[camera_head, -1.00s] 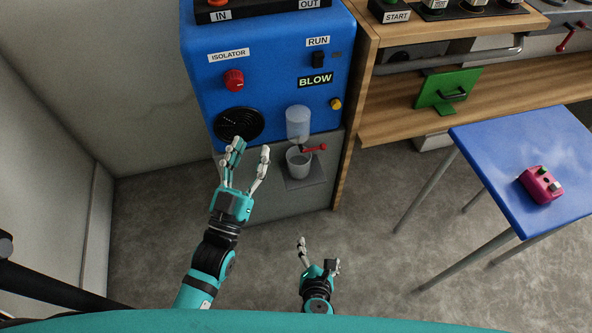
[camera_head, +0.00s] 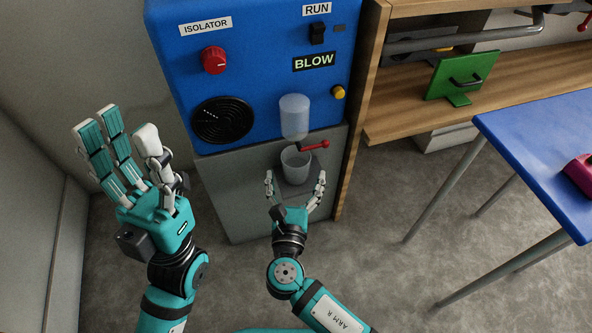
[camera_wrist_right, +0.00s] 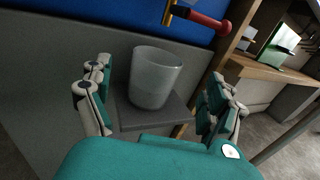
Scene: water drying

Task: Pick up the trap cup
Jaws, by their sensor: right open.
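The trap cup (camera_head: 296,165) is a translucent grey cup. It stands upright on a small grey shelf below the red-handled valve, and it also shows in the right wrist view (camera_wrist_right: 156,78). My right gripper (camera_head: 296,186) is open just in front of the cup, with its fingers spread to either side and apart from it. In the right wrist view the cup lies between and beyond the fingertips (camera_wrist_right: 160,95). My left gripper (camera_head: 118,140) is raised at the left with its fingers extended and spread, and it is empty.
The blue machine (camera_head: 265,85) stands behind, with a clear cylinder (camera_head: 294,116) and a red valve handle (camera_head: 314,146) just above the cup. A wooden bench (camera_head: 430,115) is at the right. A blue table (camera_head: 545,150) stands at the far right. Grey floor between is clear.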

